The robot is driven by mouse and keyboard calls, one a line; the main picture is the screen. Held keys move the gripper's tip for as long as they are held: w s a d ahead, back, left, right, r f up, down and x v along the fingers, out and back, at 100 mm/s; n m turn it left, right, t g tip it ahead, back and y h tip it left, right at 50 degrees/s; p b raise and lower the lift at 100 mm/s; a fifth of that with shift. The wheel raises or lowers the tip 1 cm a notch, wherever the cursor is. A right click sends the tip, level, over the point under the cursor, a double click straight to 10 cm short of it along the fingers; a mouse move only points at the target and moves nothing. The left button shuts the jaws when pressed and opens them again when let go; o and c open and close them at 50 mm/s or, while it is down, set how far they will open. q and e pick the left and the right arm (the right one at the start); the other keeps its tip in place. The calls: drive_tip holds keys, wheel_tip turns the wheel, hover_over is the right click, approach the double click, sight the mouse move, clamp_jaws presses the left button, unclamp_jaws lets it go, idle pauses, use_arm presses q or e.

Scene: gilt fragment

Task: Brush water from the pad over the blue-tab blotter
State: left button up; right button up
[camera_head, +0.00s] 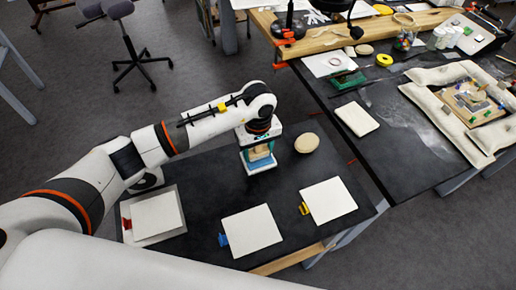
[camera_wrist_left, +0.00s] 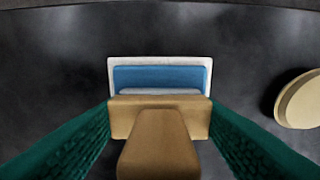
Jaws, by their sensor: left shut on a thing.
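My left gripper (camera_head: 259,143) is shut on a tan, wooden-looking brush (camera_wrist_left: 158,145), with a green finger on each side of it in the left wrist view. The brush is over or at the near edge of the blue pad (camera_wrist_left: 160,77) in its white tray (camera_wrist_left: 208,66); I cannot tell whether it touches. The pad (camera_head: 260,161) is partly hidden under the gripper in the head view. The blue-tab blotter (camera_head: 252,231) is a white square lying flat at the front middle of the dark table, its blue tab (camera_head: 223,240) on the left. My right gripper is not in view.
A red-tab blotter (camera_head: 158,216) lies left and a yellow-tab blotter (camera_head: 329,200) right. A round beige object (camera_head: 307,143) is right of the pad, also in the wrist view (camera_wrist_left: 300,101). A cluttered bench (camera_head: 410,150) stands at the right.

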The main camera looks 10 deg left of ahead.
use_arm(q)
drive_tip(key=shift+s+f, duration=0.1)
drive_tip(key=shift+r+p, duration=0.65)
drive_tip(key=shift+r, duration=0.65)
drive_tip(key=shift+r+p, duration=0.85)
drive_tip(key=shift+r, duration=1.4)
drive_tip(key=shift+a+r, duration=0.15)
drive_tip(key=shift+a, duration=0.1)
drive_tip(key=s+a+r+m+b, duration=0.1)
drive_tip(key=s+a+r+m, duration=0.2)
drive_tip(key=s, duration=0.3)
drive_tip(key=s+a+r+m+b, duration=0.1)
drive_tip(key=s+a+r+m, duration=0.2)
drive_tip(key=s+a, duration=0.2)
drive_tip(key=shift+s+m, duration=0.4)
drive_tip(key=shift+s, duration=0.55)
